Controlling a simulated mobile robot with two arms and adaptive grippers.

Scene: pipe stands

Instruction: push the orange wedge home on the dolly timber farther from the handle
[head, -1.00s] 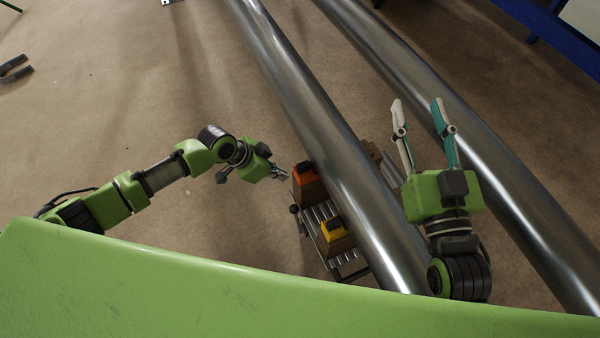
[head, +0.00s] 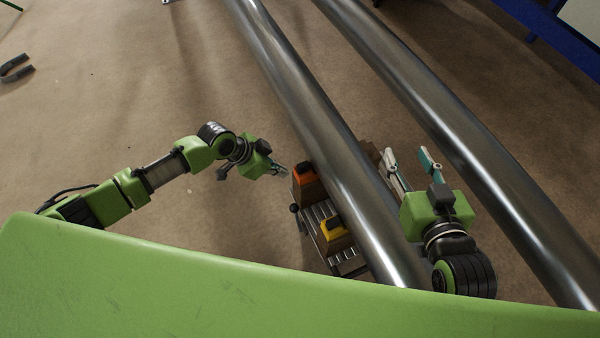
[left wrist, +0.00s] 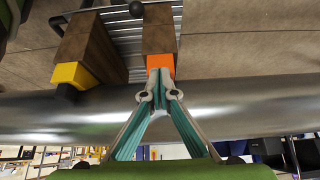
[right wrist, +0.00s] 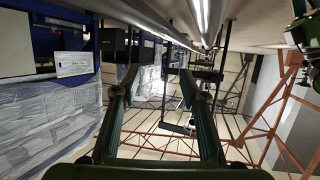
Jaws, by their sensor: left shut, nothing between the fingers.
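The orange wedge (head: 303,170) sits on a brown timber (head: 311,189) of the dolly, against or very near the left side of the long steel pipe (head: 325,135). It also shows in the left wrist view (left wrist: 160,66) at the timber's end. My left gripper (head: 284,170) is shut and empty, with its tips just left of the wedge; in the left wrist view its tips (left wrist: 160,78) overlap the wedge's edge. I cannot tell whether they touch it. My right gripper (head: 407,156) is open and empty, right of the pipe; its spread fingers show in the right wrist view (right wrist: 161,75).
A yellow wedge (head: 333,228) sits on the other timber, nearer the dolly's bar at the bottom. A black knob (head: 294,208) sticks out at the dolly's left. A second steel pipe (head: 440,130) runs on the right. Open floor (head: 120,110) lies left.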

